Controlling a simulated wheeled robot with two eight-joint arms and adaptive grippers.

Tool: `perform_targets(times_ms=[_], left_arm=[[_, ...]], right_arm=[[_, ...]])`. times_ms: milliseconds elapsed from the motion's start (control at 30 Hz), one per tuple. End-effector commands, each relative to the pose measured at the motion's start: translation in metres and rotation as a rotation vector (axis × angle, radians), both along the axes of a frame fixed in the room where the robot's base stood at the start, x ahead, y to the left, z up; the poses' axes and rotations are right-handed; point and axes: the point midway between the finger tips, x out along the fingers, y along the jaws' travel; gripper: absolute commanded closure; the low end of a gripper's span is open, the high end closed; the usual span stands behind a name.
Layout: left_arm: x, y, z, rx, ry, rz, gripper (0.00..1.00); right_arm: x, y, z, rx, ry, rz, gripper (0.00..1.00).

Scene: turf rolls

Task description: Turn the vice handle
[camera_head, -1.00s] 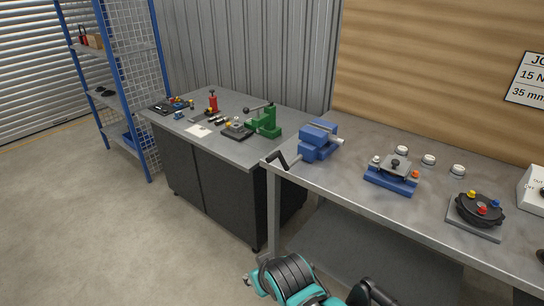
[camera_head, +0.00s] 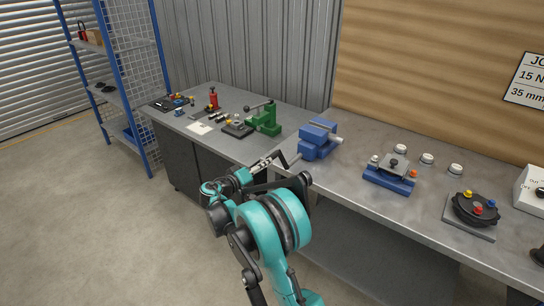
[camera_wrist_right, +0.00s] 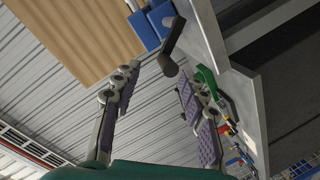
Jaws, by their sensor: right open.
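The blue vice (camera_head: 316,145) is fixed at the left end of the right-hand workbench. Its dark crank handle (camera_head: 293,160) juts out past the bench's left edge. My right gripper (camera_head: 272,160) is beside the handle, with its fingers pointing toward it. In the right wrist view my gripper (camera_wrist_right: 156,75) is open and empty, with purple-grey pads. There the handle's grip (camera_wrist_right: 168,66) shows at the gap between the fingertips, and I cannot tell whether it is touched. Part of the blue vice (camera_wrist_right: 150,24) shows at the top. My left gripper is not in view.
The workbench (camera_head: 350,190) also carries a blue fixture (camera_head: 388,181), several white knobs and a black round device (camera_head: 474,209). A dark cabinet bench to the left holds a green press (camera_head: 266,121) and small tools. The floor at left is clear.

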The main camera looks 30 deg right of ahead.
Motion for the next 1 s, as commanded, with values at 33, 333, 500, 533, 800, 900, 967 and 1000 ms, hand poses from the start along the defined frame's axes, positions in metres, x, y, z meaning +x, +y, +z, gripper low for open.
perform_targets(times_ms=[33,333,500,533,800,900,967,1000], left_arm=[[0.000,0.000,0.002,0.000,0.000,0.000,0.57],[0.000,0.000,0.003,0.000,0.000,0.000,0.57],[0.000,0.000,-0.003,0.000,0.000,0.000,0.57],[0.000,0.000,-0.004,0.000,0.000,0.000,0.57],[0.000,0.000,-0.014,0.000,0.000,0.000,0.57],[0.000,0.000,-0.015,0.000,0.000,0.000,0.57],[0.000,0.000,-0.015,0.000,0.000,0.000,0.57],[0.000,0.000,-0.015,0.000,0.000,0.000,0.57]], right_arm=[[0.009,-0.001,-0.006,-0.038,-0.020,-0.010,0.57],[0.027,-0.005,-0.021,-0.155,-0.089,-0.037,0.57],[0.035,-0.026,-0.023,-0.156,-0.089,-0.039,0.57],[0.037,-0.031,-0.023,-0.156,-0.089,-0.039,0.57],[0.053,-0.067,-0.023,-0.155,-0.089,-0.037,0.57],[0.055,-0.073,-0.022,-0.155,-0.089,-0.037,0.57],[0.056,-0.075,-0.021,-0.155,-0.088,-0.037,0.57],[0.056,-0.075,-0.021,-0.155,-0.088,-0.036,0.57]])
